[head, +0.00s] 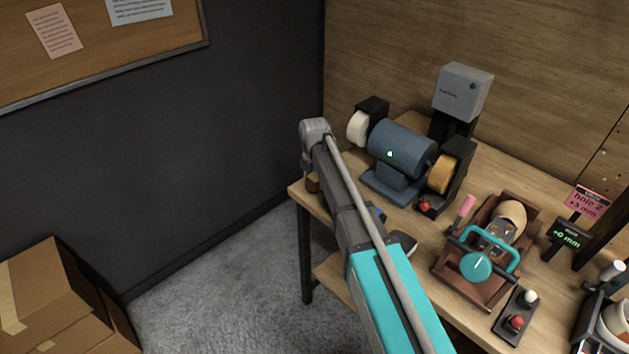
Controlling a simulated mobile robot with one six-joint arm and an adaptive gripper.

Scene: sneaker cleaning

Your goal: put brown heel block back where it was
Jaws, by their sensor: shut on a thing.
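My arm (345,205) reaches up across the middle of the head view, over the left end of the workbench (480,160). My gripper cannot be made out; the arm seems to hide it. A small brown thing (312,184) shows just left of the arm at the bench's left corner. It is partly covered, and I cannot tell whether it is the brown heel block or whether it is held. No other clear view of the heel block shows.
A blue bench grinder (400,148) with white and tan wheels stands behind the arm. To the right are a brown wooden fixture with a teal handle (476,265), a small button box (514,318) and a +0 mm display (567,239). Cardboard boxes (60,290) stand at lower left.

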